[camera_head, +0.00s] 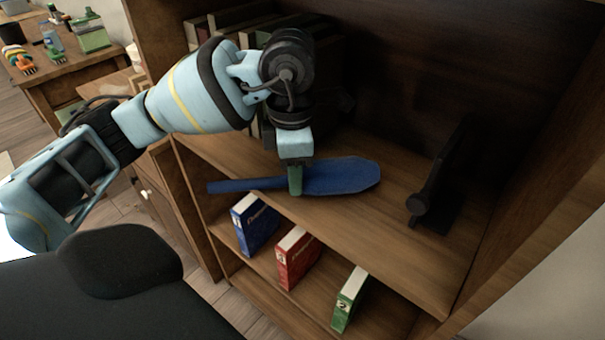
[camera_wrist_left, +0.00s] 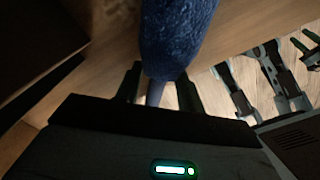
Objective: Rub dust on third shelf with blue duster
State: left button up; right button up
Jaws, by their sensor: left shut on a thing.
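The blue duster (camera_head: 341,177) has a flat, wide head and a thin handle that points left. It lies level over the wooden shelf (camera_head: 400,245); I cannot tell whether it touches the board. My left gripper (camera_head: 295,182) comes from above and is shut on the duster near where handle meets head. In the left wrist view the duster's fuzzy head (camera_wrist_left: 175,35) rises from between the fingers of my left gripper (camera_wrist_left: 160,92). No dust can be made out on the shelf. My right gripper cannot be made out in either view.
A dark stand-like object (camera_head: 435,190) is on the shelf's right. Books (camera_head: 240,35) stand at the back left behind my arm. Blue (camera_head: 255,222), red (camera_head: 297,257) and green (camera_head: 349,298) books stand on the shelf below. The dark side wall (camera_head: 540,150) bounds the right.

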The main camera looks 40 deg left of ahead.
pick_arm(q)
jog(key=shift+a+f, duration=0.1)
jog(key=shift+a, duration=0.1)
jog(key=shift+a, duration=1.75)
jog(key=shift+w, duration=0.1)
jog(key=shift+a, duration=0.3)
jog(key=shift+a+b, duration=0.3)
jog(key=shift+a, duration=1.1)
